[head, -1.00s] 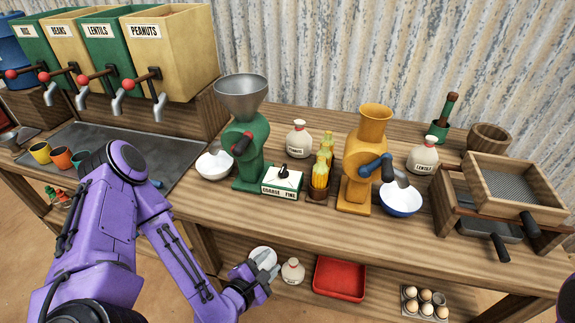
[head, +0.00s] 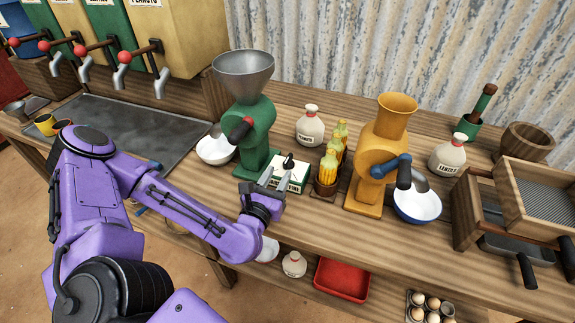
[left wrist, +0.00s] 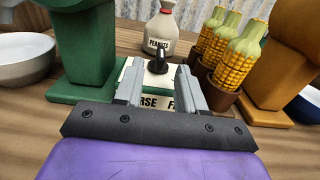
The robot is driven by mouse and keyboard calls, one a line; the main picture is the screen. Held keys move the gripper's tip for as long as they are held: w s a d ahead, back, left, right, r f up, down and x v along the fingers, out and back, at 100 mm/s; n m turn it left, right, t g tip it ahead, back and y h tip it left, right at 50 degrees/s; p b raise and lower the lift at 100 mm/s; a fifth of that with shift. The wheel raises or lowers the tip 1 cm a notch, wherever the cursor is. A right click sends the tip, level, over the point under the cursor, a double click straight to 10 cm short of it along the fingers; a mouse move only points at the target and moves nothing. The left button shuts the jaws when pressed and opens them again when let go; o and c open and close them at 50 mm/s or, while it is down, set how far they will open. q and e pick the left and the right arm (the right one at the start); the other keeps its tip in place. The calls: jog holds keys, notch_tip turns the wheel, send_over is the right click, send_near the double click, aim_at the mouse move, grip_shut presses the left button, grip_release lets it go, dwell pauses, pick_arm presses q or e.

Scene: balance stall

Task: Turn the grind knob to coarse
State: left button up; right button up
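The grind knob (head: 290,160) is a small black pointer on top of a white and green box (head: 291,177) beside the green grinder (head: 258,133). In the left wrist view the knob (left wrist: 159,60) stands beyond and between my fingertips, above the label "COARSE FINE" (left wrist: 150,101), which my fingers partly cover. My left gripper (head: 278,176) is open, its two grey fingers apart in front of the knob; in the left wrist view the gripper (left wrist: 160,80) holds nothing. Exactly where the knob points is hard to tell. My right gripper is out of view.
A corn cob holder (head: 325,187) stands close right of the box, then a yellow grinder (head: 383,150) and a blue-rimmed bowl (head: 417,206). A white bowl (head: 213,151) sits left of the green grinder.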

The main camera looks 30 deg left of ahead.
aim_at(285, 165)
pick_arm(q)
jog(key=p+x, duration=0.1)
jog(key=x, duration=0.4)
jog(key=shift+w, duration=0.75)
jog(key=shift+a, duration=0.1)
grip_shut()
